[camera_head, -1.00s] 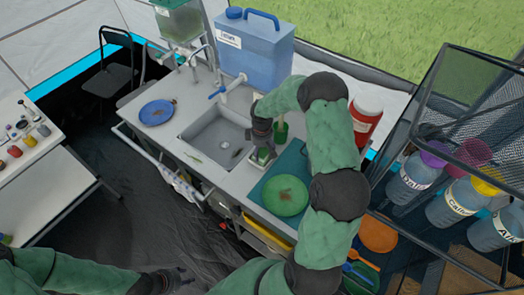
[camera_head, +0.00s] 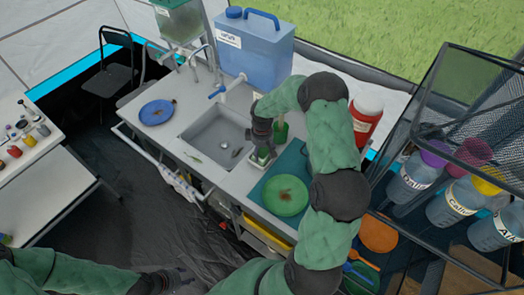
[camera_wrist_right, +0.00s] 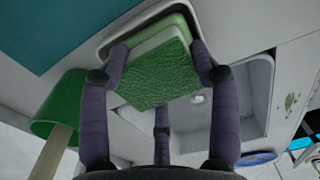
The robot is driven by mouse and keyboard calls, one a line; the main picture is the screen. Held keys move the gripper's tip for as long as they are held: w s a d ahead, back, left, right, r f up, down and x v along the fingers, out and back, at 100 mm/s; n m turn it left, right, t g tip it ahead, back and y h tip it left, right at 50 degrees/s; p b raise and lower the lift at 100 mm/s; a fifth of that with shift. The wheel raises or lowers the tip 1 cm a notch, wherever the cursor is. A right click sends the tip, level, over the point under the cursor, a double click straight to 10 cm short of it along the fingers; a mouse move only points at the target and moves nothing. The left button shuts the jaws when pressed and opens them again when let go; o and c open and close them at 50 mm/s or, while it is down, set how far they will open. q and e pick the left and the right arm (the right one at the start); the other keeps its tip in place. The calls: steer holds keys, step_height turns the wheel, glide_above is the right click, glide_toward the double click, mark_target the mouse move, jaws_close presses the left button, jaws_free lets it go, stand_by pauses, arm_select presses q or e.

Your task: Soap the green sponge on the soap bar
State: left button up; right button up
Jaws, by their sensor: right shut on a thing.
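The green sponge (camera_wrist_right: 150,75) sits between the fingers of my right gripper (camera_wrist_right: 160,75), which is shut on it. In the right wrist view a paler green block, perhaps the soap bar, shows behind the sponge, within the rim of a white dish (camera_wrist_right: 106,40). I cannot tell whether sponge and block touch. In the head view my right gripper (camera_head: 262,146) points down over the dish (camera_head: 256,165) beside the sink; it hides most of the contents. My left gripper (camera_head: 184,278) is low in the head view, away from the counter; its finger opening is unclear.
The sink (camera_head: 217,138) is left of the dish. A green plate (camera_head: 285,196) with a brown stain lies on a teal board (camera_head: 258,192) to the right. A green cup-like thing (camera_head: 281,131) stands close behind the gripper. A blue plate (camera_head: 157,112) lies at the counter's far left.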

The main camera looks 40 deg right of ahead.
mark_target(262, 150)
steer(key=shift+s, duration=0.1)
steer(key=shift+r+p, duration=2.2)
steer(key=shift+r, duration=1.3)
